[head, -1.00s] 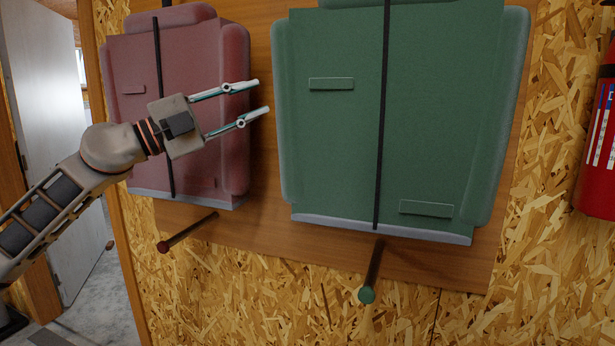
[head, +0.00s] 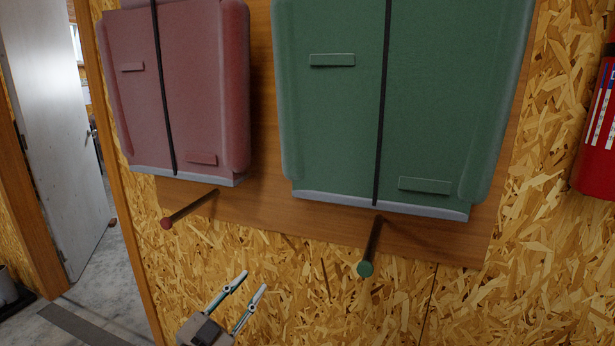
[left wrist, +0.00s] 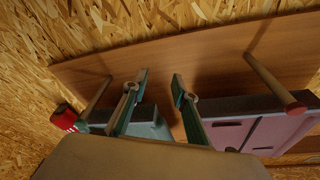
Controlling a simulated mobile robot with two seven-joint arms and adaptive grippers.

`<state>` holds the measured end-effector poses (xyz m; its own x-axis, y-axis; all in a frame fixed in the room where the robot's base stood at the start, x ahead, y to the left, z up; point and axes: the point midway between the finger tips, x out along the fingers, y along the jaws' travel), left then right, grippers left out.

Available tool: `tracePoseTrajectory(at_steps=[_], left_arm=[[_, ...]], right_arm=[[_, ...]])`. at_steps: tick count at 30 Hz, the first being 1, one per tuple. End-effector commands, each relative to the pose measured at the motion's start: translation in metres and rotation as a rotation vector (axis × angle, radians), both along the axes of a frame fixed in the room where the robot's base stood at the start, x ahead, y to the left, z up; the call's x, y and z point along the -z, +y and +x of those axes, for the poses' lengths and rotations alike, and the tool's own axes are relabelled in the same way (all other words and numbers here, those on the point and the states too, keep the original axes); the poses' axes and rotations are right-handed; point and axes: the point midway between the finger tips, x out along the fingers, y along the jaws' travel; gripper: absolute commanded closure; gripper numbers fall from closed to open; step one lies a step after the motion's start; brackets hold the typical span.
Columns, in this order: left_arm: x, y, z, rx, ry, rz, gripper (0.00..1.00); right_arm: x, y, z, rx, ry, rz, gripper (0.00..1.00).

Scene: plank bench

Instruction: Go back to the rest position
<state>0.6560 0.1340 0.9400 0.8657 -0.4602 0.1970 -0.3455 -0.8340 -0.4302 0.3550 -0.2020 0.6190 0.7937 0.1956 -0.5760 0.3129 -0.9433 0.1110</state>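My left gripper (head: 253,282) is low in the head view, below the wooden board and in front of the chipboard wall. Its two fingers point up and stand apart with nothing between them. It also shows open and empty in the left wrist view (left wrist: 159,86). The rest of the left arm is below the picture edge. My right gripper is in neither view.
A red pack (head: 190,90) and a larger green pack (head: 335,120) hang on the board (head: 262,150). A red-tipped peg (head: 190,208) and a green-tipped peg (head: 371,243) stick out below. A fire extinguisher (head: 597,130) is at right, an open door (head: 60,130) at left.

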Motion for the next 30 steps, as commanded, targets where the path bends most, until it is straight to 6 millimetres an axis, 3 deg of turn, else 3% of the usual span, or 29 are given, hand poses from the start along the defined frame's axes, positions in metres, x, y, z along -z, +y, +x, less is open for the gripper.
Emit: tracePoseTrajectory(at_steps=[1, 6, 12, 15, 18, 21, 24, 30], left_arm=[[0.033, 0.005, -0.016, -0.028, 0.07, -0.018, 0.72], [0.127, 0.025, -0.073, -0.122, 0.285, -0.043, 0.72], [0.227, 0.046, -0.165, -0.216, 0.551, -0.043, 0.72], [0.266, 0.055, -0.213, -0.252, 0.673, -0.036, 0.72], [0.292, 0.061, -0.255, -0.276, 0.768, -0.027, 0.72], [0.309, 0.066, -0.284, -0.29, 0.833, -0.019, 0.72], [0.317, 0.067, -0.3, -0.296, 0.867, -0.016, 0.72], [0.319, 0.068, -0.304, -0.298, 0.877, -0.013, 0.72]], right_arm=[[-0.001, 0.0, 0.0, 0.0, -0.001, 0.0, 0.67], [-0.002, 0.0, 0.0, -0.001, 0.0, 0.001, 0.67], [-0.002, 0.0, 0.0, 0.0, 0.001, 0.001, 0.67], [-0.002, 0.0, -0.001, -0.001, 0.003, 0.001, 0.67], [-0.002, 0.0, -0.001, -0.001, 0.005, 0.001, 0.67], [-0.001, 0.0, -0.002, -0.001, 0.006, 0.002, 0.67], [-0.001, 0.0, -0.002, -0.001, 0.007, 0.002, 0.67], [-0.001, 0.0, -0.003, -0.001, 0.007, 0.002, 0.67]])
